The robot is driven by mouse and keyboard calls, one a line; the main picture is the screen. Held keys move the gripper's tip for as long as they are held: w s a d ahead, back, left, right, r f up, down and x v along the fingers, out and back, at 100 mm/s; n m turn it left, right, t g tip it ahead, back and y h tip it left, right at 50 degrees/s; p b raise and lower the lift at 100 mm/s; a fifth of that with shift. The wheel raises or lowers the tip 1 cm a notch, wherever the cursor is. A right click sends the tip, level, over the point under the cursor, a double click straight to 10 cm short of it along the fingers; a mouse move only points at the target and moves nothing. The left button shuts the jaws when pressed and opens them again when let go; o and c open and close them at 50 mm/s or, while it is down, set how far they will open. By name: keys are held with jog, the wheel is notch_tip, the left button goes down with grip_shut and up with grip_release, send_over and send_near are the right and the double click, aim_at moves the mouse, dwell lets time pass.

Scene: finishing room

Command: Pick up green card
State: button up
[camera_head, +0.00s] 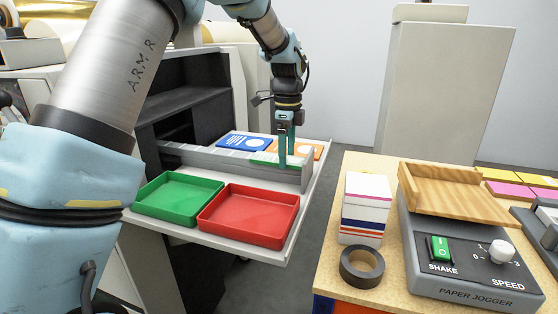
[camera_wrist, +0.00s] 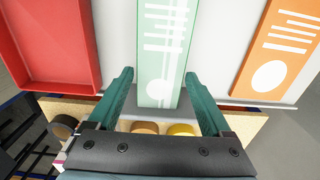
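The green card (camera_head: 262,158) lies on the pale delivery tray behind a low grey bar, partly hidden in the head view. In the wrist view the pale green card (camera_wrist: 163,45), with white lines and a white dot, runs up the picture. My gripper (camera_head: 287,164) points down at the card's right end. In the wrist view my gripper (camera_wrist: 158,78) is open, with one finger at each side of the card's lower end. I cannot tell whether the fingers touch it.
A blue card (camera_head: 243,141) and an orange card (camera_head: 306,150) lie near the green one. A green bin (camera_head: 178,198) and a red bin (camera_head: 248,214) stand in front of the grey bar (camera_head: 240,168). A table with a paper jogger (camera_head: 470,270) and tape roll (camera_head: 362,266) is at right.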

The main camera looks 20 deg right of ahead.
jog(key=c, duration=0.9)
jog(key=shift+r, duration=0.1)
jog(key=shift+c, duration=0.2)
